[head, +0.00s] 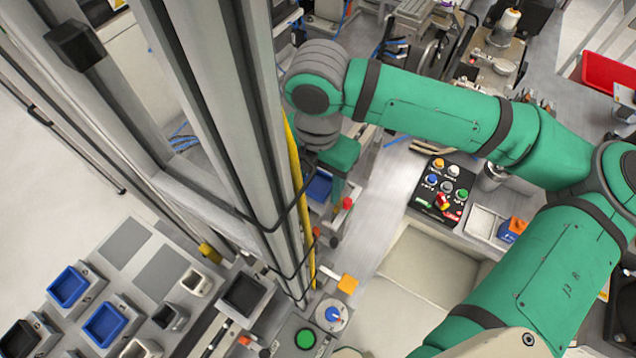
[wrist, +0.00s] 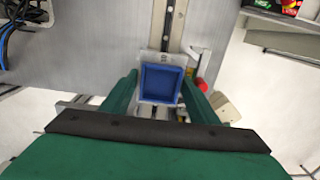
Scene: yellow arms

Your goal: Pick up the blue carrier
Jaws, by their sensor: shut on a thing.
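The blue carrier (wrist: 162,84) is a square blue tray with a pale rim. In the wrist view it sits between the two green fingers of my gripper (wrist: 163,78), which are shut on its left and right sides. In the head view the carrier (head: 319,187) is partly hidden by the column and my gripper (head: 335,185). It is over a narrow rail; I cannot tell whether it touches it.
More blue trays (head: 69,287) stand on the grey bench at lower left. A tall grey column (head: 215,120) with a yellow strip stands just left of my gripper. A button panel (head: 440,190) lies to the right. A red knob (wrist: 202,86) is close beside the right finger.

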